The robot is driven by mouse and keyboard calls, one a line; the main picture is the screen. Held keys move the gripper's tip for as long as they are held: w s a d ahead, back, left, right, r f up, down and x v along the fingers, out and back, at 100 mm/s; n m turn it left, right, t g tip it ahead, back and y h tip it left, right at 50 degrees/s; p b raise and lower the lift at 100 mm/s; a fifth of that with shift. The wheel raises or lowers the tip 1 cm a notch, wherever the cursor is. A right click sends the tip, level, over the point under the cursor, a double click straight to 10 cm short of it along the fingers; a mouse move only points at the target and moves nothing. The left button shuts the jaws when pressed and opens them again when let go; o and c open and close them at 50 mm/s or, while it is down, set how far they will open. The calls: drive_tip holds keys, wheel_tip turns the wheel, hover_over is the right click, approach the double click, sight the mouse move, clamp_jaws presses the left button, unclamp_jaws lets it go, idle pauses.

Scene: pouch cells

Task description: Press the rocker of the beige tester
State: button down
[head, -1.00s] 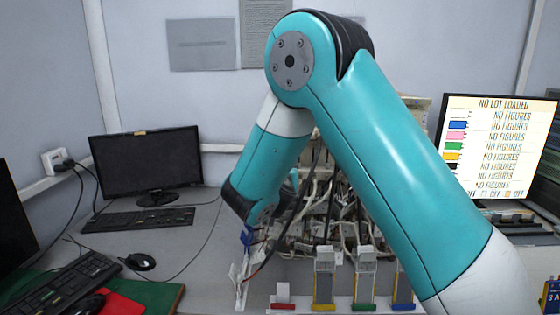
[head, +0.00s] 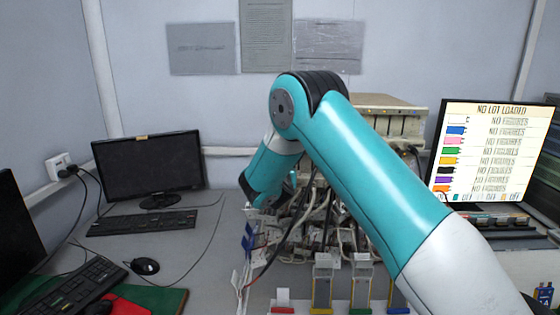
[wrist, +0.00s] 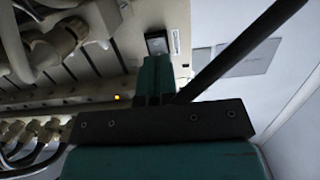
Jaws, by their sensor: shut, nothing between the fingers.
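The beige tester (head: 405,122) stands at the back of the bench, partly hidden behind my arm in the head view. Its beige front (wrist: 140,18) fills the upper middle of the wrist view. In the head view my arm hides most of the gripper.
Tangled cables and fittings (wrist: 60,38) crowd the tester's front beside the gripper. A small amber light (wrist: 117,98) shows there. Several coloured cell holders (head: 322,285) stand along the bench front. A screen (head: 486,150) reads "NO LOT LOADED" at right.

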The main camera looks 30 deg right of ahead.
drive_tip(key=p+x, duration=0.1)
drive_tip(key=x, duration=0.2)
drive_tip(key=shift+w, duration=0.1)
drive_tip(key=b, duration=0.4)
drive_tip(key=f+t+h+b, duration=0.1)
drive_tip(key=b, duration=0.3)
drive_tip(key=shift+w+d+b, duration=0.2)
drive_tip(key=shift+b, duration=0.1)
drive_tip(key=t+b, duration=0.1)
drive_tip(key=b, duration=0.2)
drive_tip(key=b+v, duration=0.8)
drive_tip(key=v, duration=0.6)
drive_tip(key=shift+a, duration=0.15)
